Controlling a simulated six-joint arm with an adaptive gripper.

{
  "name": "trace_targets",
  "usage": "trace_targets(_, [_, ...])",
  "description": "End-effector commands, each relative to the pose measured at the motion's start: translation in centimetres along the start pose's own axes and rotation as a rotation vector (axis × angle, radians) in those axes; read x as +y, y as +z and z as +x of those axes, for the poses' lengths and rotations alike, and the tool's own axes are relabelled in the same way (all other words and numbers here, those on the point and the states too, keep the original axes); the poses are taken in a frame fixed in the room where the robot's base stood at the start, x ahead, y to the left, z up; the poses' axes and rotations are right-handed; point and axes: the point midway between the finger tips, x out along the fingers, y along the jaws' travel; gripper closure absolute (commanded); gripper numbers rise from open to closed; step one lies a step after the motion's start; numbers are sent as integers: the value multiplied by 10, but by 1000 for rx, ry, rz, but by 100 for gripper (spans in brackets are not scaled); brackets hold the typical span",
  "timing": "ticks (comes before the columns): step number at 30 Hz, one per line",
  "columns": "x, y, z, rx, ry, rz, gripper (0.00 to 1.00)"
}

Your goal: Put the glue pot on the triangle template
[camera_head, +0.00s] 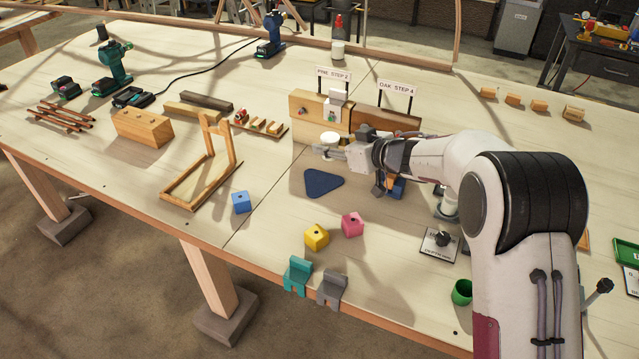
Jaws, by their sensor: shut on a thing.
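The triangle template (323,183) is a dark blue, round-cornered triangle lying flat on the bench, a little left of centre. My gripper (330,149) is just behind it in the picture, reaching in from the right. It is shut on a small pot with a white top, which looks like the glue pot (330,137). The pot appears upright and clear of the template. The fingers hide its lower part, and I cannot tell its exact height over the bench.
Wooden blocks with the signs "PINE STEP 2" (333,75) and "OAK STEP 4" (397,89) stand close behind my gripper. A wooden frame (205,165) stands left of the template. Blue (240,202), yellow (316,237) and pink (352,224) cubes lie nearer the front. The bench immediately around the template is clear.

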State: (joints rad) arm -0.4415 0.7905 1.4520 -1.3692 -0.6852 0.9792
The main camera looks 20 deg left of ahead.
Motion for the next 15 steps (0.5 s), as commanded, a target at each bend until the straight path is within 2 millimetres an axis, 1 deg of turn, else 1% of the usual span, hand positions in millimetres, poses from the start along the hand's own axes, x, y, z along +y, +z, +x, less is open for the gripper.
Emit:
trace_targets(5, [0,8,3,-1,-1,0,91])
trace_targets(15, [0,48,19,-2,0,1,91])
